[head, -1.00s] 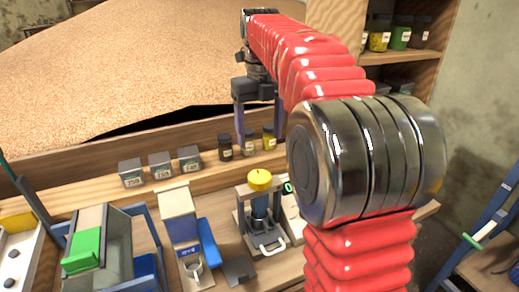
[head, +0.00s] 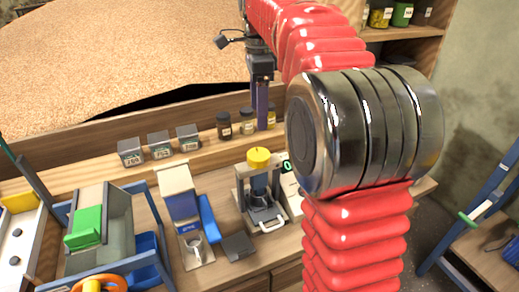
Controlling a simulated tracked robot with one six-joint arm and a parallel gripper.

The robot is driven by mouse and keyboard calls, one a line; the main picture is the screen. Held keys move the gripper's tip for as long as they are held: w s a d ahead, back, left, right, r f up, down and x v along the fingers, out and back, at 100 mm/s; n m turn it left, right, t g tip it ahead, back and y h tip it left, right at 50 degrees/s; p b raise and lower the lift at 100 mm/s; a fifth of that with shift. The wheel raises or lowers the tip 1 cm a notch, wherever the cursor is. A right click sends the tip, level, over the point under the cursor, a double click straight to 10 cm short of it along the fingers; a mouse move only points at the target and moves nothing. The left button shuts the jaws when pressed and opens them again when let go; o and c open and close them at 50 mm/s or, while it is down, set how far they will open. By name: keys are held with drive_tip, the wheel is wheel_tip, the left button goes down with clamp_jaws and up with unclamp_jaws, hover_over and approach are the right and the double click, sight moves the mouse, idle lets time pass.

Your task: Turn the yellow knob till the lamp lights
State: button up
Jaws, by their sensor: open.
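The yellow knob (head: 259,157) tops a small grey press-like device (head: 262,203) on the bench, with a dark mark on its upper face. My gripper (head: 262,124) points down, just above the knob in the picture, with a gap between them. I cannot tell how far behind the knob it is. It is open and seen nearly edge-on, so its fingers overlap. No lit lamp can be made out. A small green-lit display (head: 287,166) sits right of the knob, partly hidden by my arm.
Small jars (head: 224,125) and labelled grey boxes (head: 160,145) line the ledge behind. A white and blue dispenser (head: 178,195) stands left of the device, and a dark plate (head: 238,246) lies between. An orange ring (head: 108,284) is at the bottom left. A grain heap (head: 130,60) fills the back.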

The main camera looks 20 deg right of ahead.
sight(259, 154)
drive_tip(key=n, duration=2)
drive_tip(key=shift+r+n, duration=0.2)
drive_tip(key=shift+n, duration=0.2)
drive_tip(key=shift+f, duration=0.1)
wheel_tip(259, 154, down, 14)
drive_tip(key=shift+r, duration=0.15)
